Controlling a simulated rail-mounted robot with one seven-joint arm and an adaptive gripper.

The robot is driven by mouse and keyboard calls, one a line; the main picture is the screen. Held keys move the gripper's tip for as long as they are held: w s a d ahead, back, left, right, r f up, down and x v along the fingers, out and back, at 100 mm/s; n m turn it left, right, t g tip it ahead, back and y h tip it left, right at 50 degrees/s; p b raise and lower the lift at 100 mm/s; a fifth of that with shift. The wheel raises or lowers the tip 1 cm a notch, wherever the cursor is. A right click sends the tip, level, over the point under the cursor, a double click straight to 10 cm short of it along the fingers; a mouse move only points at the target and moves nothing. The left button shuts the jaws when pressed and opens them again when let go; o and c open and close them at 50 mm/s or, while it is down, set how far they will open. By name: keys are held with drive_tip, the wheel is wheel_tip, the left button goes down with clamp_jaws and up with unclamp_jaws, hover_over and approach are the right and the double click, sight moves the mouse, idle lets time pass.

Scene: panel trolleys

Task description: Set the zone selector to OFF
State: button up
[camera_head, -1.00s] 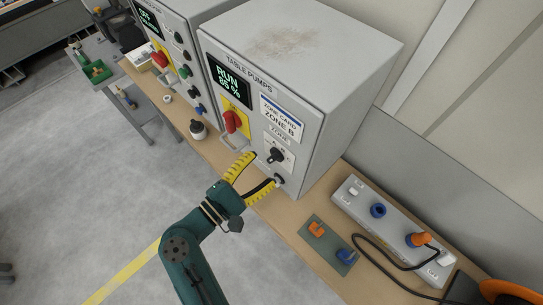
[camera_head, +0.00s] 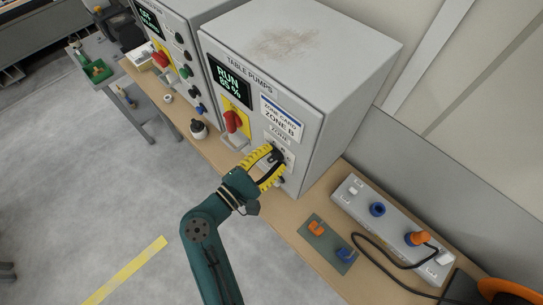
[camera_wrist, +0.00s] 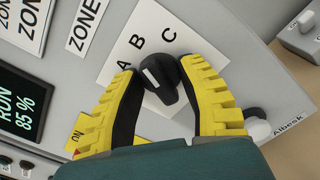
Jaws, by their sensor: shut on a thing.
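The zone selector is a black knob (camera_wrist: 165,82) with a white mark, on a white plate (camera_wrist: 150,30) lettered A, B and C. The mark is on the knob's side near A and B; I cannot tell exactly which letter it points at. No OFF label is readable on the visible part of the plate. My gripper (camera_wrist: 159,70), with yellow ribbed fingers and dark pads, is shut on the knob, one finger on each side. In the head view my gripper (camera_head: 276,160) covers most of the selector on the grey TABLE PUMPS cabinet (camera_head: 325,75).
The cabinet display (camera_head: 229,82) reads RUN 85 %. A black knob (camera_wrist: 256,124) is beside one finger. A power strip (camera_head: 395,225) and cable lie on the bench at right.

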drive_tip(key=shift+r+n+p, duration=0.15)
drive_tip(key=shift+n+p, duration=1.3)
drive_tip(key=shift+n, duration=0.15)
drive_tip(key=shift+c, duration=0.2)
drive_tip(key=shift+f, duration=0.2)
drive_tip(key=shift+r+n, duration=0.1)
drive_tip(key=shift+n, duration=0.2)
drive_tip(key=shift+n+p, duration=0.3)
drive_tip(key=shift+p, duration=0.25)
drive_tip(key=shift+n+p, duration=0.8)
drive_tip(key=shift+n, duration=0.6)
